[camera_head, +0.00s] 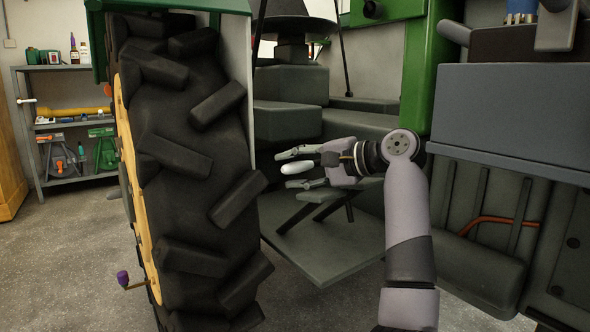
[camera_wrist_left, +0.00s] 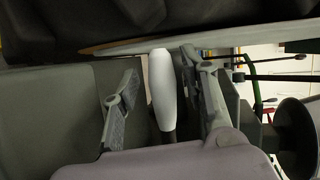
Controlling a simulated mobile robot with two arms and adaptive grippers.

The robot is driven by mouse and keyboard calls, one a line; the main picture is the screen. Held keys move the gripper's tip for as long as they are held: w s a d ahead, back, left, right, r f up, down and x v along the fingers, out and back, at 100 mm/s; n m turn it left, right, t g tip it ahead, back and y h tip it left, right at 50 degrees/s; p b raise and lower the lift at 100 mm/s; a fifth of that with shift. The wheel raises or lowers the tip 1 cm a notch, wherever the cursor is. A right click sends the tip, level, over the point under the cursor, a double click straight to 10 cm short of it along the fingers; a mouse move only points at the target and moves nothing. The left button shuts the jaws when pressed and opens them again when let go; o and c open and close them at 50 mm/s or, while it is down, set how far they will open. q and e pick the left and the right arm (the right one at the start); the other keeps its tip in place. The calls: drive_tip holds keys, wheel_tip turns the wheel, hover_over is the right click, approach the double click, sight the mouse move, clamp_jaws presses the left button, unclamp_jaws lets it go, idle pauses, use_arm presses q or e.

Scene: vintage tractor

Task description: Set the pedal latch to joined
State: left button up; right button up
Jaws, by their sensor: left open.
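My left gripper (camera_head: 287,169) is open in the head view, between the big tyre and the tractor body, with its fingers pointing left. A white rounded handle (camera_head: 294,168) lies between its fingers. The left wrist view shows the same white handle (camera_wrist_left: 162,88) between the two spread fingers, with a visible gap on the left finger's side and the right finger closer. A dark stem shows below the handle. Dark pedal-like plates (camera_head: 318,196) sit below the gripper over the grey footplate (camera_head: 325,240). I cannot tell which part is the latch or its setting. My right gripper is not in view.
The large rear tyre (camera_head: 190,150) stands close on the left. A green post (camera_head: 425,80) and a grey box-like body (camera_head: 515,110) are on the right. A grey shelf (camera_head: 55,125) stands behind on the left. Open floor (camera_head: 65,240) lies left of the tyre.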

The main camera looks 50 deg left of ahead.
use_arm(q)
drive_tip(key=shift+r, duration=0.2)
wheel_tip(320, 180, up, 10)
drive_tip(key=shift+f, duration=0.15)
drive_tip(key=shift+c, duration=0.3)
